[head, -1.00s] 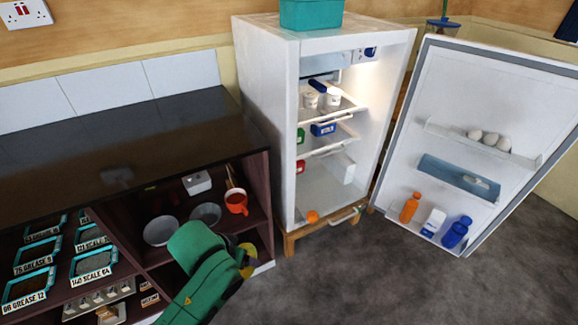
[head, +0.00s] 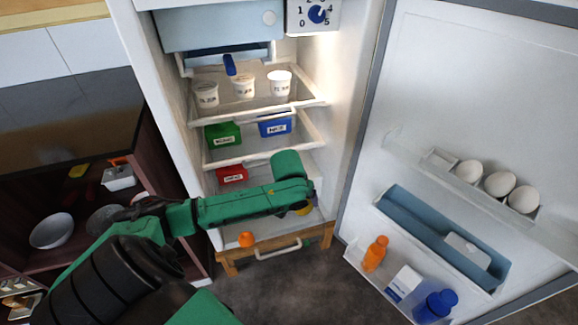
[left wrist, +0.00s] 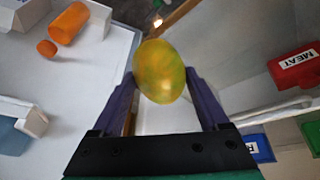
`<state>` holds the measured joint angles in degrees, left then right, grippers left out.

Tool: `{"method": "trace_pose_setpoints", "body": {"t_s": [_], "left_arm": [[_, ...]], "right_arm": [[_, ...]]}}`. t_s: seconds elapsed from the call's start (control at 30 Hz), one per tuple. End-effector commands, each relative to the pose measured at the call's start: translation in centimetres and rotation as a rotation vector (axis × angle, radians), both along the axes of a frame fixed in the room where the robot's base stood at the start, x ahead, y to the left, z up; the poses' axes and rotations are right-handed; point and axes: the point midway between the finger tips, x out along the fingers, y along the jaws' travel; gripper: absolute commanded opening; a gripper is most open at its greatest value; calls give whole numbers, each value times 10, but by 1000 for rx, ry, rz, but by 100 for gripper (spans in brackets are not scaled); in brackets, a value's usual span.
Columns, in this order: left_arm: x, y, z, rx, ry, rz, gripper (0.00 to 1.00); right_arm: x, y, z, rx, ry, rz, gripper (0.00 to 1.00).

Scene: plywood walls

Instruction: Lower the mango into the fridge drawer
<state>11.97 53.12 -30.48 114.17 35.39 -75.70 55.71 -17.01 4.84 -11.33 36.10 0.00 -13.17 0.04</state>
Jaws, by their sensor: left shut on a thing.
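The yellow-green mango (left wrist: 160,72) is held between the two purple fingers of my left gripper (left wrist: 163,80) in the left wrist view. In the head view a bit of the mango (head: 304,209) shows below my green wrist, at the low front of the open fridge. The fridge drawer (head: 272,251) is at the bottom of the fridge, with a white handle on its front. My left arm covers much of the drawer, so its inside is mostly hidden. The mango appears above its right part; the gap cannot be told. My right gripper is not in view.
An orange fruit (head: 246,239) is at the drawer's left. A red box (head: 232,174) marked MEAT stands on the shelf above. The open fridge door (head: 440,100) stands at the right, holding eggs (head: 499,184) and several bottles. A dark cabinet (head: 60,190) is at the left.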

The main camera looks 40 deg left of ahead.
Motion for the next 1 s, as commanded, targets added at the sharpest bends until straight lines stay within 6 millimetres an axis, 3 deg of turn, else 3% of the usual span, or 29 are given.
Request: {"method": "trace_pose_setpoints", "body": {"t_s": [0.03, 0.1, 0.2, 0.3, 0.37, 0.67, 1.0], "left_arm": [[12, 29, -20, 12, -8, 72, 5], [22, 60, -22, 9, -9, 167, 5], [30, 90, -20, 4, -8, 261, 5], [32, 104, -17, 3, -5, 306, 5], [32, 106, -18, 2, -2, 314, 5], [32, 104, -43, 2, -2, 308, 5], [31, 104, -74, 3, -2, 308, 5]], "right_arm": [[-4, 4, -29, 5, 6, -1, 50], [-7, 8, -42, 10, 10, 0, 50], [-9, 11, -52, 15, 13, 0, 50], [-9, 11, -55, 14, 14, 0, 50], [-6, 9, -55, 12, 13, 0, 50], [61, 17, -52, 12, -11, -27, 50], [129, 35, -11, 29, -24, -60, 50]]}}
